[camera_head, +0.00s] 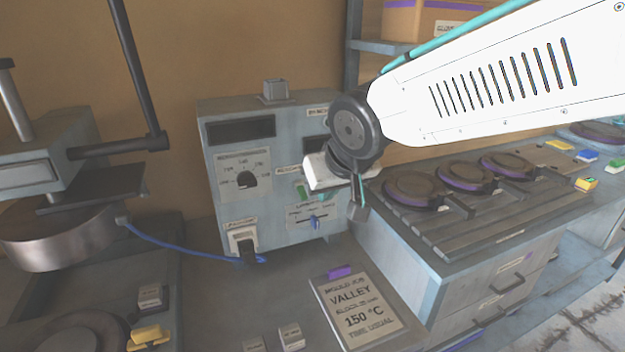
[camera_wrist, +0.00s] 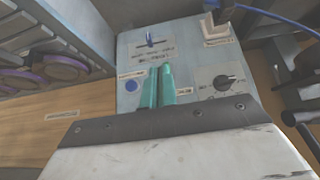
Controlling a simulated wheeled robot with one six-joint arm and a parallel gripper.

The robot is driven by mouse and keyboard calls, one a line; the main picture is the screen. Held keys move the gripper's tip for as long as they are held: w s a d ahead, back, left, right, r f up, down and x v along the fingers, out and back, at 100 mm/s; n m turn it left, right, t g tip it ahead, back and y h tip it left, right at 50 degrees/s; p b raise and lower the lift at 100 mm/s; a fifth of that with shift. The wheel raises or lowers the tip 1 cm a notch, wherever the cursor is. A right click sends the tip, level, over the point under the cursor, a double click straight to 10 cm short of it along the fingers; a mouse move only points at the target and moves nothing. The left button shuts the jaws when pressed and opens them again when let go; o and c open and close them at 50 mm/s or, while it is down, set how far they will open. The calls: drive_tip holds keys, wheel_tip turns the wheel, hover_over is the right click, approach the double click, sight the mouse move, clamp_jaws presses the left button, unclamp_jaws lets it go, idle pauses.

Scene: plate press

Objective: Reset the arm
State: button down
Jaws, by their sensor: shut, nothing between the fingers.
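My gripper (camera_head: 358,203) hangs at the end of my white arm, in front of the right part of the grey-blue control box (camera_head: 220,165). In the wrist view its two teal fingers (camera_wrist: 161,84) lie side by side, shut with nothing between them. They point at the box's face (camera_wrist: 190,52), which appears turned over in that view. My arm hides part of the box's right side in the head view.
A press (camera_head: 60,235) with a round metal block stands at left, a blue cable running to the box. A job card (camera_head: 358,310) reading VALLEY, 150 °C lies in front. Several round purple-edged plates (camera_head: 414,188) sit on a slatted rack at right.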

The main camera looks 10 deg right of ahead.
drive_tip(key=s+d+g, duration=0.2)
drive_tip(key=s+d, duration=0.2)
drive_tip(key=s, duration=0.3)
drive_tip(key=s+d+m+g, duration=0.1)
drive_tip(key=s+d, duration=0.3)
drive_tip(key=s, duration=0.3)
drive_tip(key=s+d+f+m+g+h, duration=0.1)
drive_tip(key=s+d+g, duration=0.1)
drive_tip(key=s+d, duration=0.2)
drive_tip(key=s, duration=0.3)
drive_tip(key=shift+s+d+g, duration=0.15)
drive_tip(key=shift+s+g, duration=0.05)
drive_tip(key=shift+g, duration=0.1)
